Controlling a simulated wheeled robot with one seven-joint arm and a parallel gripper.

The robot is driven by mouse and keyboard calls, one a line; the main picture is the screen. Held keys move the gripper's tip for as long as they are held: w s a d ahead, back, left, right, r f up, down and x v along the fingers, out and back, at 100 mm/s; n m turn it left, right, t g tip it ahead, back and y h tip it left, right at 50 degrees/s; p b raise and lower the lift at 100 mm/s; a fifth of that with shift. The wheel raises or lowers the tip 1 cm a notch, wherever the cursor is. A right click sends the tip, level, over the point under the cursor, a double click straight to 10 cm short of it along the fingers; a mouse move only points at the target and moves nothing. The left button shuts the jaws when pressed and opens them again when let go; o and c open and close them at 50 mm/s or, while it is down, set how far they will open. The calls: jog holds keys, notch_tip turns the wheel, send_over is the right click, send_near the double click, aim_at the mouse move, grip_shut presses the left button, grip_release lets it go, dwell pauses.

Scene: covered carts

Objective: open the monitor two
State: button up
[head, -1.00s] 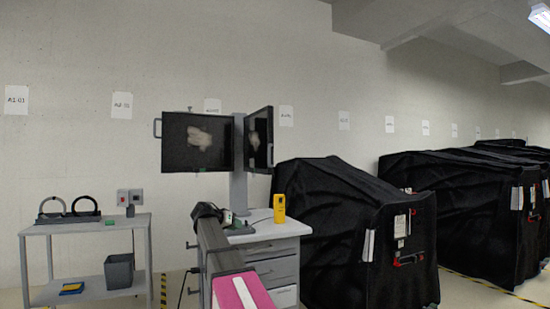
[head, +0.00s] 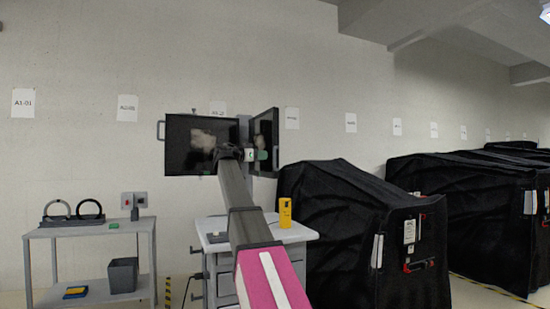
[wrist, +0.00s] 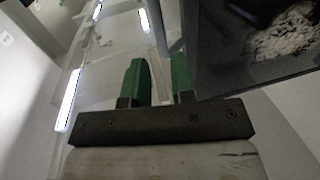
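Two dark monitors stand on one grey post above a drawer cabinet. The left monitor (head: 186,130) faces me, with a handle on its left edge. The right monitor (head: 266,130) is angled, its screen seen narrowly. I cannot tell which is monitor two. My gripper (head: 257,155) is raised in front of the gap between them, overlapping the right monitor; contact cannot be told. In the wrist view, the green fingers of my gripper (wrist: 160,65) are apart with nothing clearly between them. A dark monitor screen (wrist: 230,60) fills the upper right, beside the right finger.
The drawer cabinet (head: 214,224) carries a yellow device (head: 285,212). A grey trolley (head: 90,230) with two black rings (head: 73,210) and a grey bin (head: 123,274) stands left. Black covered carts (head: 340,230) stand close on the right.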

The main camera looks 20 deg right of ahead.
aim_at(275, 156)
jog(key=x, duration=0.7)
jog(key=shift+d, duration=0.1)
grip_shut()
